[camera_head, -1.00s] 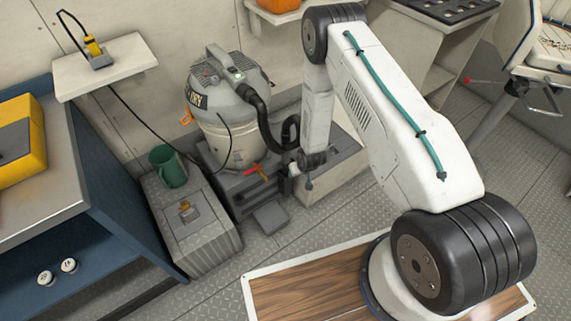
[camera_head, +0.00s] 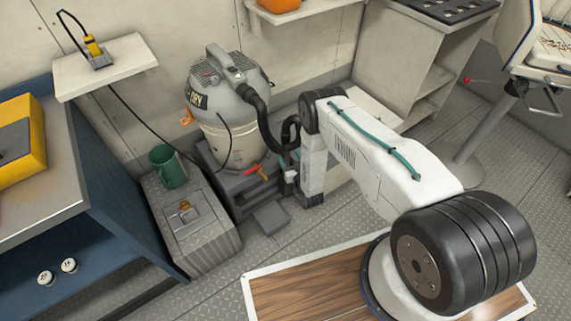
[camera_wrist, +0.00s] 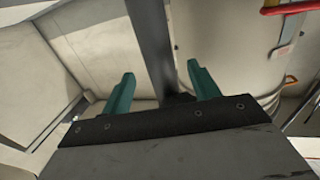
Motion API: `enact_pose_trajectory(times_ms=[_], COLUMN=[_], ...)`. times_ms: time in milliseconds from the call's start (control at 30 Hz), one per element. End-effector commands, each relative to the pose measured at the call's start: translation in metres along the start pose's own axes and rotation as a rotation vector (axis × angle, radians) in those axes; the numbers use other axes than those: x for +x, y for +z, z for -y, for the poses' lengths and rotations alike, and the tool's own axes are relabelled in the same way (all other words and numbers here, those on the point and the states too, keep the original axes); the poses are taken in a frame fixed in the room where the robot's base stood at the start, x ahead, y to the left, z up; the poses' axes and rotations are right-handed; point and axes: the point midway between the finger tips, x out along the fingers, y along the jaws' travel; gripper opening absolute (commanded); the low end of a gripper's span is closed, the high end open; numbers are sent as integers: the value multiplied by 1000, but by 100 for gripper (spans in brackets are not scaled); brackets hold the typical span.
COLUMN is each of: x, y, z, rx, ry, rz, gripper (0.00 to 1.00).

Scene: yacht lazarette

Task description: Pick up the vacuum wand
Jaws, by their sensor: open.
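The shop vacuum (camera_head: 230,125), a cream drum with a grey motor head, stands on a low grey base. Its black hose (camera_head: 262,115) curves down toward my arm. In the wrist view, a straight dark grey bar (camera_wrist: 150,40), which looks like the vacuum wand, runs from the top edge down between my gripper's teal fingers. My gripper (camera_wrist: 160,72) is open, with one finger on each side of the bar; gaps show on both sides. In the head view my gripper (camera_head: 284,162) is low beside the vacuum, and my arm hides much of that area.
A red handle (camera_head: 252,170) sticks out at the vacuum's base, close to my gripper. A grey ribbed box (camera_head: 205,240) with a green mug (camera_head: 168,165) stands to the left. A shelf unit (camera_head: 415,75) stands behind my arm.

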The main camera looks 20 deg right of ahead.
Motion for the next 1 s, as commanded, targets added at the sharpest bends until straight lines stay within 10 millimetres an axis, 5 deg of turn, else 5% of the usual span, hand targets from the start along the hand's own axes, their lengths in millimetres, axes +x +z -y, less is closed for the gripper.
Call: enact_pose_trajectory(times_ms=[300,567,767,1000], x=[43,47,47,47], y=[2,2,2,2], z=[0,0,0,0], rx=[1,1,0,0], ry=[0,0,0,0], rz=[-1,2,2,0], gripper=[61,61,13,13])
